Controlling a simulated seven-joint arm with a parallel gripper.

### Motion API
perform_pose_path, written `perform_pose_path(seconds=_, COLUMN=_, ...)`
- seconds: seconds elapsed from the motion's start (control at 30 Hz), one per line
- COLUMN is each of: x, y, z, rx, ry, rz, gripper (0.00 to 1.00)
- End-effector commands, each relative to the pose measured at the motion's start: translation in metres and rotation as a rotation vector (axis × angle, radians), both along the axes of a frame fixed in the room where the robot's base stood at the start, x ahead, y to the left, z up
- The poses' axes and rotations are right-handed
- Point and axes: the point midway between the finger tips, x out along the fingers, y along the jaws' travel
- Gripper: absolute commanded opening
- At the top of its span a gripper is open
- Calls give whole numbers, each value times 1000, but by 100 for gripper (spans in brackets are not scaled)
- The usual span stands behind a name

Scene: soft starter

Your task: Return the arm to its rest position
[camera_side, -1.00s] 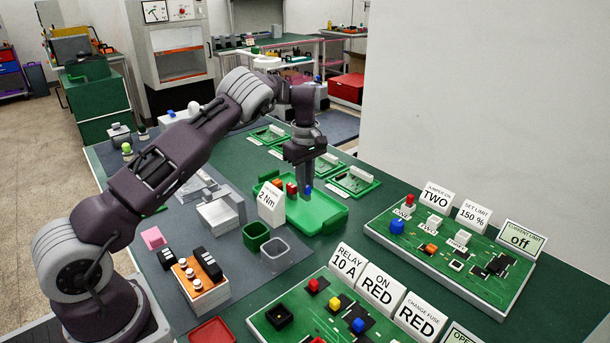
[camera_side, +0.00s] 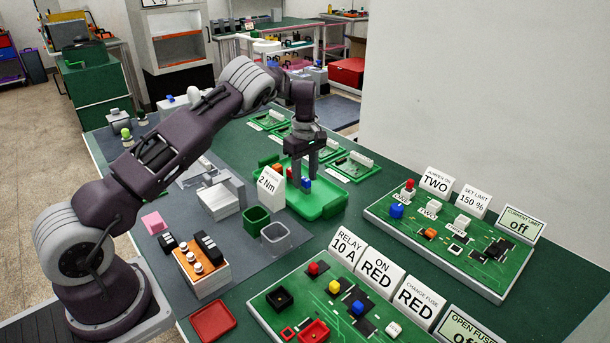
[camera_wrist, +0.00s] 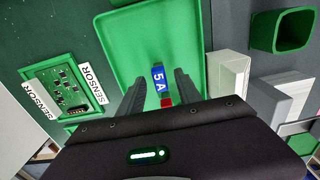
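My gripper (camera_side: 305,174) is over the green tray (camera_side: 327,208), fingers pointing down. In the wrist view its two fingers (camera_wrist: 161,78) stand apart, with a gap on either side of a blue block marked 5A (camera_wrist: 158,78). That blue block (camera_side: 306,184) also shows in the side view, at the fingertips. A small red piece (camera_wrist: 167,102) shows beside it in the wrist view, partly hidden by the gripper body. My arm reaches forward over the bench.
A white 2 Nm card (camera_side: 270,183) stands close left of the tray. Green (camera_side: 256,220) and grey (camera_side: 278,238) bins are in front. Two green boards with upright cards, one at right (camera_side: 450,245), one at front (camera_side: 290,300), flank bare bench. Sensor boards (camera_side: 350,165) lie behind.

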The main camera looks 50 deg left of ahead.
Motion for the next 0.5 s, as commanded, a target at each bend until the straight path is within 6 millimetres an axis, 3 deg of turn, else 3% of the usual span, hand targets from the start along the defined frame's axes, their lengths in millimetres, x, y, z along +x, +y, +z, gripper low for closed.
perform_pose_path(seconds=0.17, x=1, y=0, z=8, rx=0, ry=-2, rz=-1, gripper=41)
perform_pose_path(seconds=0.5, x=0, y=0, z=69, rx=0, ry=-4, rz=-1, gripper=41)
